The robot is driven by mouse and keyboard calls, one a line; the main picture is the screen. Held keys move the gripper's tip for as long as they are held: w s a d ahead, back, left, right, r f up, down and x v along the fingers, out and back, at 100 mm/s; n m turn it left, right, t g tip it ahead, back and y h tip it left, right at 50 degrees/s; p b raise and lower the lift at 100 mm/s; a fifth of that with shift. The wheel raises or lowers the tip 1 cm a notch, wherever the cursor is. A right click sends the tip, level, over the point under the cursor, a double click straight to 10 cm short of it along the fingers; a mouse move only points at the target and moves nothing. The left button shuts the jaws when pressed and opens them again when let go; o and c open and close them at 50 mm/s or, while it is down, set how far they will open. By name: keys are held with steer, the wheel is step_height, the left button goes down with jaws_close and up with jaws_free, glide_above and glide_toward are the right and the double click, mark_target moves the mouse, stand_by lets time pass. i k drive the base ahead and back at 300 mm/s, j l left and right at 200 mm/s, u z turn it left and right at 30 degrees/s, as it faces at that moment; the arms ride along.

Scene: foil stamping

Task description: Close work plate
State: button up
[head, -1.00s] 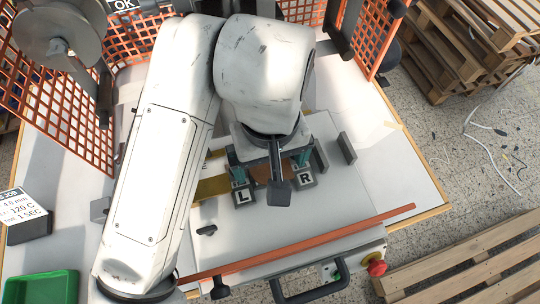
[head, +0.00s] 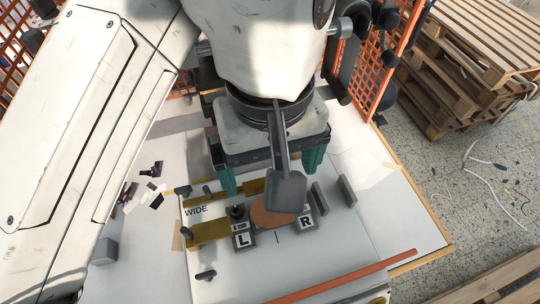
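The work plate (head: 225,272) is a light grey plate below my arm. It carries a block marked L (head: 243,241), a block marked R (head: 307,222) and a flat brown piece (head: 264,215) between them. My gripper (head: 271,170) hangs above and behind these blocks. Its two teal fingers are wide apart with nothing seen between them. A grey paddle-shaped part moving with my wrist hides part of the brown piece and the R block. The plate's front handle is out of view now.
An orange-red bar (head: 345,277) crosses the front of the plate. Brass-coloured strips (head: 208,232) lie left of the L block, near a WIDE label. Two upright grey plates (head: 346,191) stand at the right. Orange mesh guards (head: 390,70) and stacked pallets (head: 470,65) are beyond.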

mark_target(331, 240)
steer(key=k, duration=0.95)
